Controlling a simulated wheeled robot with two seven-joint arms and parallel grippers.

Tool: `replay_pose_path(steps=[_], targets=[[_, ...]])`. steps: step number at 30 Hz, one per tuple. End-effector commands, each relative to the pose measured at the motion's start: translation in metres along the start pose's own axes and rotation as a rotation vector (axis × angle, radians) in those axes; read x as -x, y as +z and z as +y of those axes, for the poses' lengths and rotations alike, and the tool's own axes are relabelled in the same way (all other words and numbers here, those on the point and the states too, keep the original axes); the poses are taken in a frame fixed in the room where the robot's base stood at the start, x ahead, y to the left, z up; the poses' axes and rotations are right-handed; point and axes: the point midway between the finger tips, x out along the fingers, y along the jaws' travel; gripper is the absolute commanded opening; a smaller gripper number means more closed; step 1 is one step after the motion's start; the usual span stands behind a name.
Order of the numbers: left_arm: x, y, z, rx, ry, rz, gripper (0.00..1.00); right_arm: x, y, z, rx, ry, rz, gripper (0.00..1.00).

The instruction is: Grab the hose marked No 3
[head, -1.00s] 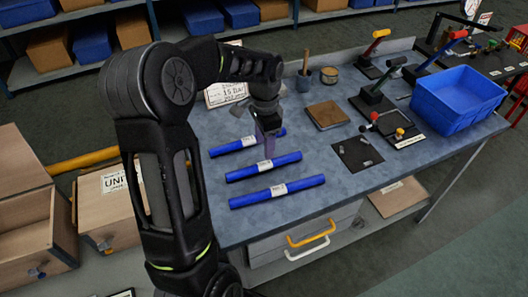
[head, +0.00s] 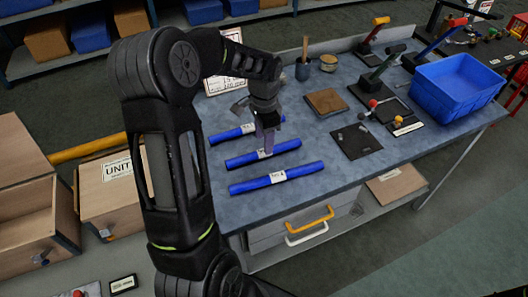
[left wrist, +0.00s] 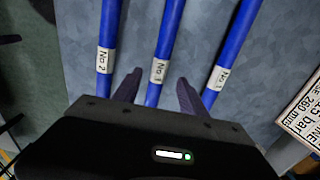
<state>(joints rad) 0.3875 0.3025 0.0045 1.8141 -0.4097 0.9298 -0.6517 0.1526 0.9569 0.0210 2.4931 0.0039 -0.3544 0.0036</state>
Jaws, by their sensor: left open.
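Three blue hoses lie side by side on the workbench. The middle hose (head: 240,160) has a white tag that seems to read No 3, though the digit is blurred; it also shows in the left wrist view (left wrist: 168,35). The nearest hose (head: 300,173) is tagged No 2 and shows at the left in the left wrist view (left wrist: 109,30). The far hose (head: 228,135) has a tag that looks like No 1. My left gripper (head: 265,143) is open at the middle hose, with one finger on each side of it near the tag (left wrist: 158,88). Contact cannot be told.
The workbench (head: 230,205) also carries a brown block (head: 326,101), a dark mat (head: 357,142), lever tools and a blue bin (head: 457,88). A printed sign (head: 226,78) stands behind the hoses. Drawers with a yellow handle (head: 309,219) are below.

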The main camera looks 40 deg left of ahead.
Motion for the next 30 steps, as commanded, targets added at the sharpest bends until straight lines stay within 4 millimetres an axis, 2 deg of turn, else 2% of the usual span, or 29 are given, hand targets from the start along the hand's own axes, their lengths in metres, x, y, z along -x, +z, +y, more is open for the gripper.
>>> replay_pose_path(steps=[5,10,28,30], targets=[[-0.024,0.002,0.003,-0.002,0.005,-0.004,0.50,0.011,0.001,-0.003,-0.002,0.003,-0.003,0.36],[-0.043,0.002,0.002,0.000,0.003,-0.002,0.50,0.012,0.002,-0.003,-0.003,0.004,-0.004,0.36],[-0.045,0.001,0.002,0.000,0.001,-0.001,0.50,0.011,0.002,-0.003,-0.003,0.004,-0.004,0.36],[-0.045,0.001,0.002,0.000,0.001,-0.001,0.46,0.011,0.002,-0.003,-0.003,0.004,-0.004,0.36]])
